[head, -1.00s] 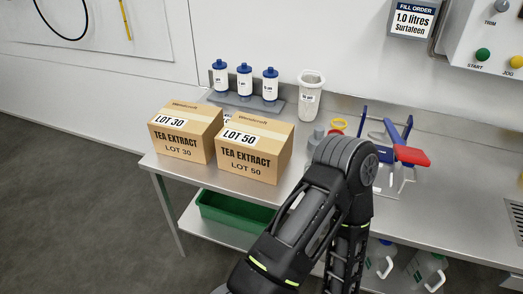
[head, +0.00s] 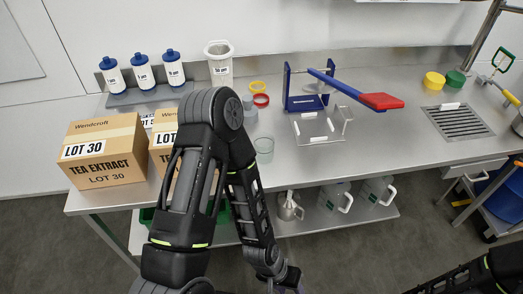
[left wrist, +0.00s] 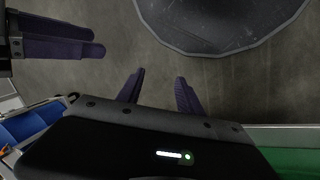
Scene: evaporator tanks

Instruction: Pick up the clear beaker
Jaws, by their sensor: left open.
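The clear beaker (head: 264,150) is a small see-through cup. It stands on the steel bench near its front edge, just right of my left arm's elbow in the head view. My left gripper (left wrist: 158,90) shows in the left wrist view with its two purple fingers apart and nothing between them, over the grey floor. In the head view it is at the bottom edge, below and away from the beaker, with its fingers barely visible. Purple fingers of my right gripper (left wrist: 104,40) show at the upper left of the left wrist view; their opening is unclear. The beaker is not in the wrist view.
Two tea extract boxes (head: 105,152) stand left of my arm. Behind are blue-capped bottles (head: 143,72), a white jug (head: 219,62), and yellow and red rings (head: 261,100). Jugs (head: 335,197) sit on the lower shelf.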

